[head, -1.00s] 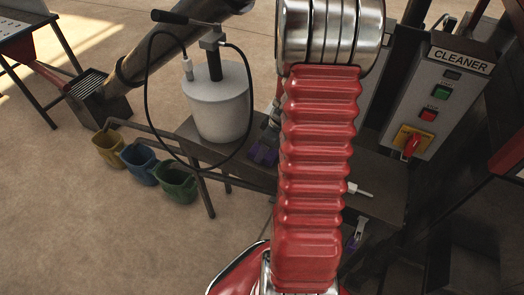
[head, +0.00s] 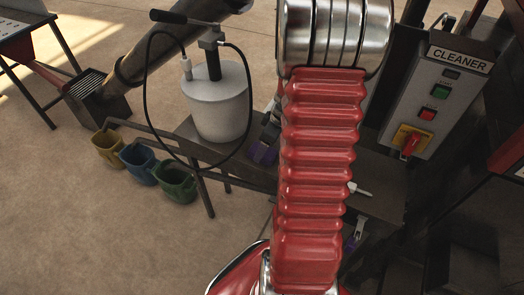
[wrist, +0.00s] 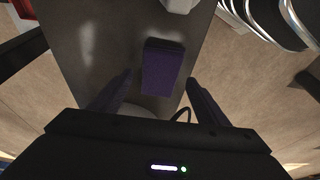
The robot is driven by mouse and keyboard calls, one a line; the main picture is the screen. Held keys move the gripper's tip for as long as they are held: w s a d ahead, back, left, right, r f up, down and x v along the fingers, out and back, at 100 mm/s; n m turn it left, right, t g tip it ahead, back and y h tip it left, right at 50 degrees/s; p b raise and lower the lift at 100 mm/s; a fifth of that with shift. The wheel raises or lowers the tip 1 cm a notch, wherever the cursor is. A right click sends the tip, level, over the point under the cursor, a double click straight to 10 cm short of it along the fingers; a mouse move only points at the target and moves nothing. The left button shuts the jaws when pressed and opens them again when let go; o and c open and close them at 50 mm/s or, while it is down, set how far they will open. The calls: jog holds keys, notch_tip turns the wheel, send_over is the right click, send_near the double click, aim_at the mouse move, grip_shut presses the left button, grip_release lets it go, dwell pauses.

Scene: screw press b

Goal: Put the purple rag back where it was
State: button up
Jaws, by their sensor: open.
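The purple rag (wrist: 163,68) lies as a folded dark-purple block on the dark metal bench (wrist: 100,35). In the wrist view it is just ahead of my gripper (wrist: 158,77), centred between the two fingertips. The fingers are spread, one to each side of the rag, with a visible gap on both sides. I cannot tell how high the fingers are above the bench. In the head view my red-sleeved arm hides most of the gripper. A purple patch (head: 263,153) shows on the bench left of the arm; I cannot tell whether it is rag or finger.
A white pot (head: 218,105) with a pump handle and black hose stands on the bench, left of my arm. A CLEANER control box (head: 435,100) is at right. Open floor lies at left.

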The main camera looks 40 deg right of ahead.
aim_at(271, 155)
jog(key=v, duration=1)
dwell(0.5)
jog(key=shift+a+r, duration=0.1)
jog(key=s+a+r+m, duration=0.1)
jog(key=a+r, duration=0.4)
jog(key=a, duration=0.5)
jog(key=s+a+r+m+t, duration=0.1)
jog(key=s+a+r, duration=0.2)
jog(key=a, duration=0.7)
jog(key=s+a+r+m+t+h, duration=0.1)
jog(key=s+a+r+m, duration=0.1)
jog(key=a+r, duration=0.4)
jog(key=a, duration=0.4)
jog(key=shift+r, duration=0.3)
